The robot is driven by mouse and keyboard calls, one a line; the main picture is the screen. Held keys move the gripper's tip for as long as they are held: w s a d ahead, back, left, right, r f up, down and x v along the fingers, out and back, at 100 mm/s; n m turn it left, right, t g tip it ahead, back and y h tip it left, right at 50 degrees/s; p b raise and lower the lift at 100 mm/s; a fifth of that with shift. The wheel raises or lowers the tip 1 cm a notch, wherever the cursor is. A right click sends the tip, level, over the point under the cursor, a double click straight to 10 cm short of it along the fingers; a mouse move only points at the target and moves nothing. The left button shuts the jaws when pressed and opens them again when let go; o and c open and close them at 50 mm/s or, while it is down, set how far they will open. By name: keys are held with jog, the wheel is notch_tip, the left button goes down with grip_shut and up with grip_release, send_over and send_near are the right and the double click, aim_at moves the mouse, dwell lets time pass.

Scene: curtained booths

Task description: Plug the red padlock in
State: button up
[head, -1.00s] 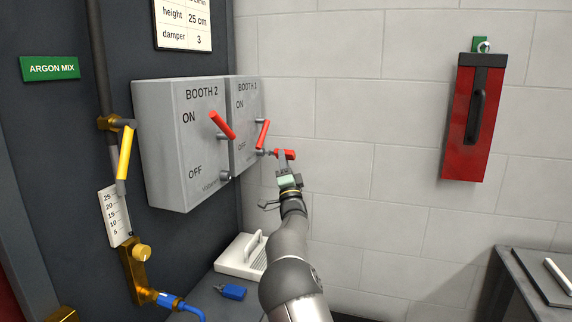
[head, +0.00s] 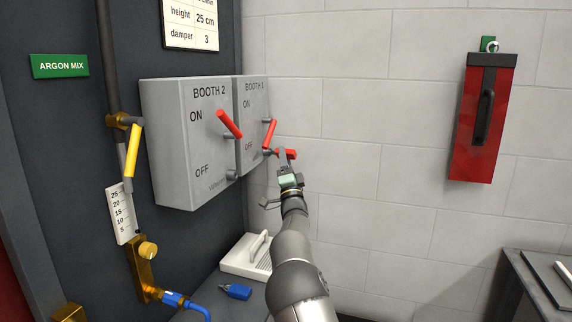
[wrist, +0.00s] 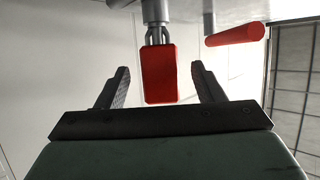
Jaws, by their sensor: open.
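The red padlock (head: 290,153) is by the lower part of the BOOTH 1 switch box (head: 252,125). In the wrist view the padlock (wrist: 160,72) hangs upright, body down. Its metal shackle meets the end of a grey post (wrist: 155,12); I cannot tell whether it passes through it. My gripper (head: 288,165) is open. In the wrist view its dark fingers stand on either side of the padlock body, with a visible gap on both sides. The red BOOTH 1 lever (head: 269,134) slants beside the padlock; it also shows in the wrist view (wrist: 235,35).
The BOOTH 2 box (head: 185,150) with its red lever (head: 229,124) is to the left. A blue padlock (head: 236,291) and a white ridged object (head: 240,262) lie on the surface below. A yellow-handled valve (head: 132,150) is far left. A red case (head: 478,135) hangs on the wall right.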

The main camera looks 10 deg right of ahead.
jog(key=shift+s+f, duration=0.1)
jog(key=b+v, duration=0.3)
jog(key=v, duration=1.4)
jog(key=shift+b, duration=0.4)
jog(key=shift+s, duration=0.15)
jog(key=s+d+n+g+h+p, duration=0.25)
jog(key=s+d+g+p, duration=0.35)
jog(key=g, duration=0.4)
jog(key=s+a+f+n+g+p, duration=0.1)
jog(key=s+g, duration=0.4)
jog(key=s, duration=0.9)
jog(key=s+a+f+n+g+p, duration=0.2)
jog(key=s+n+g, duration=0.3)
jog(key=s, duration=0.9)
jog(key=s+a+f+n+g+p, duration=0.1)
jog(key=s+f+n+g, duration=0.2)
jog(key=s, duration=1.1)
jog(key=n+g+y, duration=0.1)
jog(key=g, duration=0.1)
jog(key=shift+f+n+g+p, duration=0.25)
jog(key=shift+n+g+p, duration=0.1)
jog(key=shift+g, duration=0.05)
